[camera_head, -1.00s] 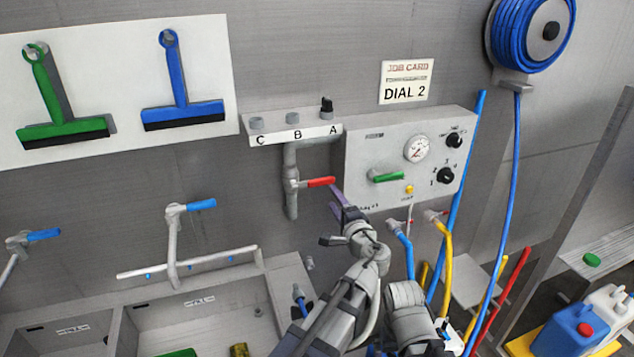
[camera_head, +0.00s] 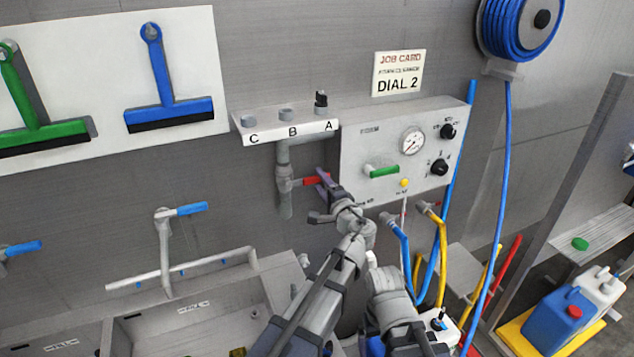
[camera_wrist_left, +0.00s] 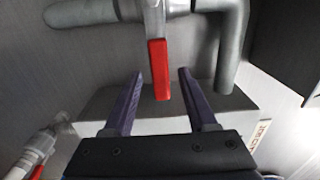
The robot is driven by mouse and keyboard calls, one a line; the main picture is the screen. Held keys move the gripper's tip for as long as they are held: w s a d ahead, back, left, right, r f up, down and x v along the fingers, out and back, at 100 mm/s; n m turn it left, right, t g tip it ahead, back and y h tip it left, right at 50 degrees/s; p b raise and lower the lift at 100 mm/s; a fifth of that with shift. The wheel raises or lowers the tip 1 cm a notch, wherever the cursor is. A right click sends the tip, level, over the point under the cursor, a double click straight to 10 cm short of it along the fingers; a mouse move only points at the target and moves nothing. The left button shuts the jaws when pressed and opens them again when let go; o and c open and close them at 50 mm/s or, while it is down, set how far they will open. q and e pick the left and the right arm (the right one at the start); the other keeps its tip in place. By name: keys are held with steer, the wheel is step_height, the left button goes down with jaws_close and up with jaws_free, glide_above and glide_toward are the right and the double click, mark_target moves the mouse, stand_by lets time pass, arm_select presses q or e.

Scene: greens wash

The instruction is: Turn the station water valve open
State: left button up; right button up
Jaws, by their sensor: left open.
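The valve's red lever (camera_head: 312,181) sticks out to the right from a grey vertical pipe (camera_head: 284,165) below the A-B-C shelf in the head view. My left gripper (camera_head: 325,190) is at the lever's free end, with a purple finger overlapping it in the picture. In the left wrist view, the red lever (camera_wrist_left: 159,68) lies between the two purple fingertips of my open left gripper (camera_wrist_left: 160,76), with gaps on both sides. I cannot tell whether a finger touches it. My right gripper does not show.
Right of the lever is a grey panel (camera_head: 365,145) with a gauge (camera_head: 412,141), black knobs and a green handle (camera_head: 381,170). Blue and yellow hoses (camera_head: 441,260) hang below it. A sink (camera_head: 190,315) with blue-handled taps is at lower left.

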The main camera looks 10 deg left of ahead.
arm_select(q)
steer(key=shift+d, duration=0.1)
steer(key=c, duration=0.5)
jaws_close()
stand_by(0.8)
